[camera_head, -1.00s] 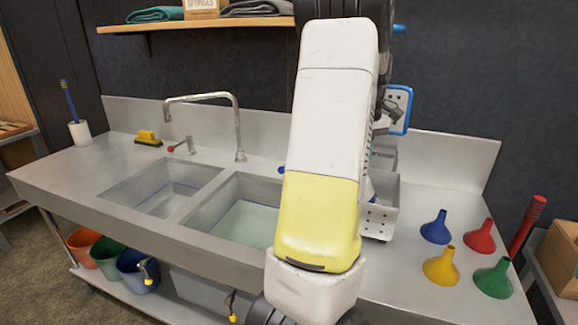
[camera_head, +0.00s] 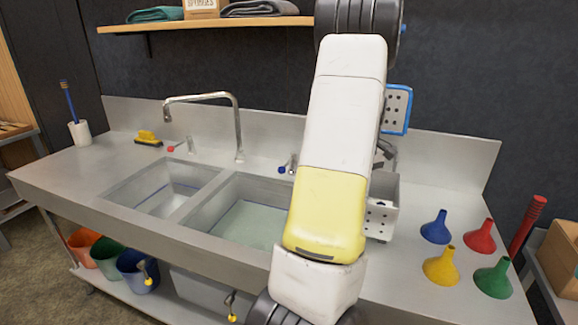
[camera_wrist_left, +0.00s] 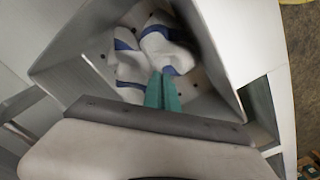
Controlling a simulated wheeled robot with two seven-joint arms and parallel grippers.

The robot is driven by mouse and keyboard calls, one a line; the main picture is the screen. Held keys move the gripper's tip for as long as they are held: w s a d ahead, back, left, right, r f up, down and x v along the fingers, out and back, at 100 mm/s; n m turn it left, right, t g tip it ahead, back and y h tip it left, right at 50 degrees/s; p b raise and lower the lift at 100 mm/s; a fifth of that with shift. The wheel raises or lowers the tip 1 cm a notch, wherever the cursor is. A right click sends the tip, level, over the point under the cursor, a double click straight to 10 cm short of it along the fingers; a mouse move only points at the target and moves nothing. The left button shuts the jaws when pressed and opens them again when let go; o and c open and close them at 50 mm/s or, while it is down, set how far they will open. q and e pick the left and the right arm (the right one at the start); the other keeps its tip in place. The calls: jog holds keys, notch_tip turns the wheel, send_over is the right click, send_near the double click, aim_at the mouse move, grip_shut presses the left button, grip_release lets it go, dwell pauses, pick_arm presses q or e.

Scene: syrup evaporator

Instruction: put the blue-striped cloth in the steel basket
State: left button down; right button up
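The blue-striped cloth (camera_wrist_left: 150,45) shows in the left wrist view as a bunched white cloth with blue bands. It is inside the walls of the steel basket (camera_wrist_left: 75,75), over its perforated metal; whether it rests on the bottom I cannot tell. The green fingers of my left gripper (camera_wrist_left: 162,76) are close together, and the cloth's folds gather at their tips. In the head view the steel basket (camera_head: 380,219) stands on the counter right of the sink, mostly hidden behind my arm. The cloth and left fingers are hidden there. My right gripper is in neither view.
A double sink (camera_head: 250,222) with a tall faucet (camera_head: 238,125) lies left of my arm. Blue (camera_head: 437,228), red (camera_head: 480,238), yellow (camera_head: 441,267) and green (camera_head: 493,279) funnels stand on the right counter. A shelf (camera_head: 200,24) with folded cloths hangs above.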

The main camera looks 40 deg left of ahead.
pick_arm(q)
jog(key=shift+f, duration=0.8)
jog(key=c, duration=1.6)
grip_release()
jog(key=shift+o, duration=0.4)
jog(key=o, duration=1.2)
jog(key=shift+o, duration=0.2)
jog(key=shift+r, duration=2.75)
jog(key=shift+r, duration=0.1)
